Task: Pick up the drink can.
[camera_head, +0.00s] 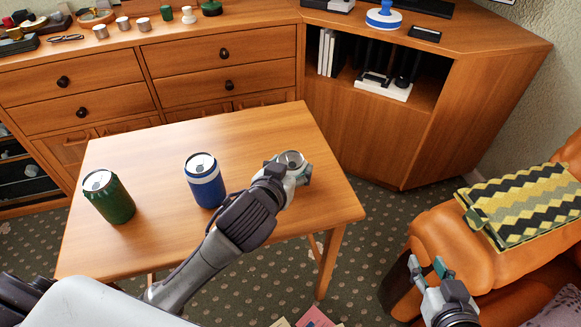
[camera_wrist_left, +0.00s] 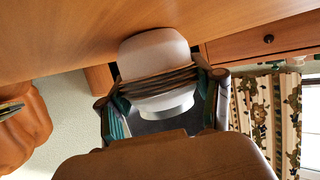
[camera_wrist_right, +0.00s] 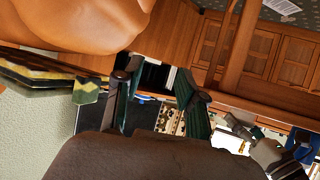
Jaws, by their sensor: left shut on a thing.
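My left gripper (camera_head: 288,172) is shut around a drink can (camera_head: 291,158) over the right part of the wooden table. In the left wrist view the can (camera_wrist_left: 155,55) is pale with dark bands, between the two fingers. I cannot tell whether it touches the table. A blue can with a white band (camera_head: 205,182) stands left of the gripper, and a green can (camera_head: 108,198) stands further left. My right gripper (camera_head: 428,266) is open and empty beside the orange armchair.
The wooden table (camera_head: 150,160) is otherwise clear. A drawer cabinet (camera_head: 110,85) stands behind it, with small items on top. A corner cabinet (camera_head: 365,140) has an open shelf. The orange armchair (camera_head: 435,228) holds a zigzag-patterned cushion (camera_head: 525,205) at right.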

